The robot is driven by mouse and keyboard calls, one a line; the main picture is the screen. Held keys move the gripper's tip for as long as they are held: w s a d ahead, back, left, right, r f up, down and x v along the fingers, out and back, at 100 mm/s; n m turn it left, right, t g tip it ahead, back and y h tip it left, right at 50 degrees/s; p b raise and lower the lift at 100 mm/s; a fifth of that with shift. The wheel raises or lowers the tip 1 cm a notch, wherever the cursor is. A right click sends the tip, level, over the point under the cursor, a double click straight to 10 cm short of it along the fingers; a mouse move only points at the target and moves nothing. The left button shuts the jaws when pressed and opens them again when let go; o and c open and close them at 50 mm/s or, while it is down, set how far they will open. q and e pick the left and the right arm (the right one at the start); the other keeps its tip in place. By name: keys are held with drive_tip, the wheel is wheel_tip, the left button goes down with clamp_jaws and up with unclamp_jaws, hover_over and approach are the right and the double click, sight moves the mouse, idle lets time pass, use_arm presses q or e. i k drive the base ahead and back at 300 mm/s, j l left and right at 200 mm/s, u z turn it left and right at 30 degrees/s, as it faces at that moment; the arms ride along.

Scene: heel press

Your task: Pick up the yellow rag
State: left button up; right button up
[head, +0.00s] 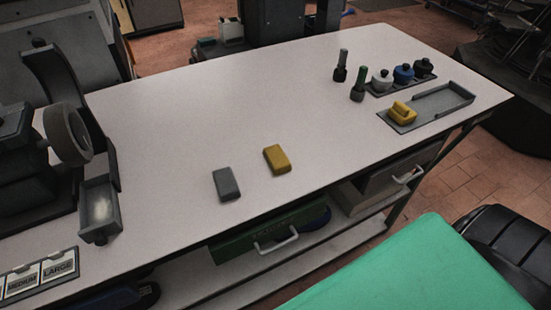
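A yellow folded pad, looking like the yellow rag (277,159), lies flat on the white tabletop near the front edge, about mid-table. A grey pad of similar shape, perhaps a grey rag (227,184), lies to its left and a little nearer, apart from it. Another yellow item (403,112), with a raised top, sits at the left end of a grey tray (445,100) at the right; I cannot tell exactly what it is. Nothing touches or covers the yellow rag. Neither of my grippers shows in the head view.
A grey machine with a round wheel (68,134) stands at the left. Two dark bottles (340,66) and a rack of lidded jars (403,75) stand at the back right. A green surface (410,272) lies in front. The table's middle is clear.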

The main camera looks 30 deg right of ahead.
sight(279, 163)
drive_tip(key=l+u, duration=0.1)
drive_tip(key=l, duration=1.4)
